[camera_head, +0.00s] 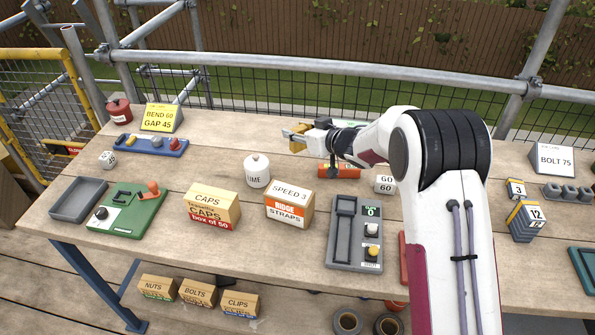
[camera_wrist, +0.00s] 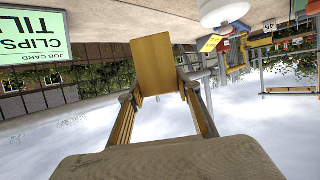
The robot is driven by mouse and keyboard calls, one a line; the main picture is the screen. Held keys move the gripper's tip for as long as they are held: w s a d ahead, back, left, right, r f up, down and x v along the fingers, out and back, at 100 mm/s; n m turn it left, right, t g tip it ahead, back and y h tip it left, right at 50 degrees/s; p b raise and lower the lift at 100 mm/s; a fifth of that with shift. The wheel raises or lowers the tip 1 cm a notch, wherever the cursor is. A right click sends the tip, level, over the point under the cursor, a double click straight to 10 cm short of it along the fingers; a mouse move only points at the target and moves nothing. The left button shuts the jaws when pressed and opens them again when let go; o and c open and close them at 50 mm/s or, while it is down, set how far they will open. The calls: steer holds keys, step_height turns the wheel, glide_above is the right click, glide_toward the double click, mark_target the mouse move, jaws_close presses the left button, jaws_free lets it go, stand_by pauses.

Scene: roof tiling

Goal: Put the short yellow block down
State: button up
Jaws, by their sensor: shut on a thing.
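The short yellow block (camera_wrist: 153,65) is held between the two fingers of my gripper (camera_wrist: 160,88) in the wrist view, which is upside down. In the head view the yellow block (camera_head: 297,146) shows small at the end of my gripper (camera_head: 296,134), over the back middle of the bench. My gripper is shut on it and points left. The block appears held above the bench top; no contact beneath it shows. Part of the block is hidden by my gripper in the head view.
The bench (camera_head: 225,150) has free room left of my gripper. A green-edged job card (camera_wrist: 35,38) is close by. A blue tray (camera_head: 150,145) lies further left.

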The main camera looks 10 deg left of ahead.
mark_target(302, 146)
steer(key=shift+w+a+r, duration=0.25)
steer(key=shift+w+r, duration=0.1)
steer(key=shift+w, duration=0.05)
stand_by(0.4)
steer(key=shift+f, duration=3.1)
steer(key=shift+f, duration=1.9)
steer(key=shift+f, duration=0.1)
steer(key=o, duration=1.1)
steer(key=shift+c, duration=0.2)
